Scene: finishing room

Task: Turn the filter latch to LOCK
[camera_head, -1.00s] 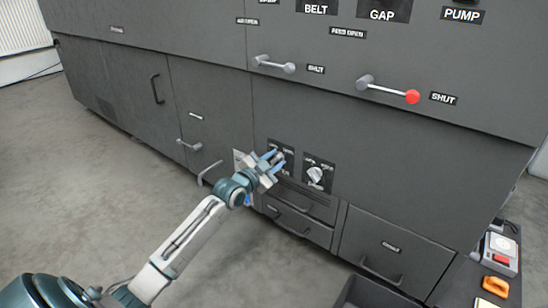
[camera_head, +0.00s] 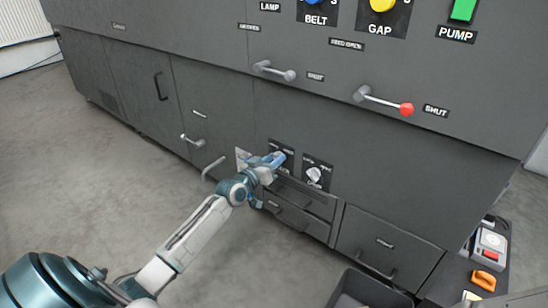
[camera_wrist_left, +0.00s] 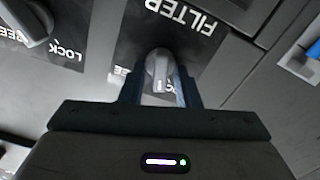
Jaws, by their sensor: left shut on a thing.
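The filter latch (camera_wrist_left: 158,64) is a small grey knob on a dark plate marked FILTER, upside down in the left wrist view. My left gripper (camera_head: 279,159) is at this plate on the cabinet's lower front and hides most of the latch in the head view. In the wrist view its fingers (camera_wrist_left: 159,88) stand on both sides of the knob, shut on it. The latch's own end labels are mostly covered, so I cannot tell its setting. My right gripper is not in view.
A second latch (camera_head: 314,174) sits close to the right, and shows at the upper left in the wrist view (camera_wrist_left: 30,22) by LOCK lettering. Drawers (camera_head: 300,200) lie below. Handles and levers (camera_head: 385,100) stick out above. A dark bin (camera_head: 365,290) stands at the lower right.

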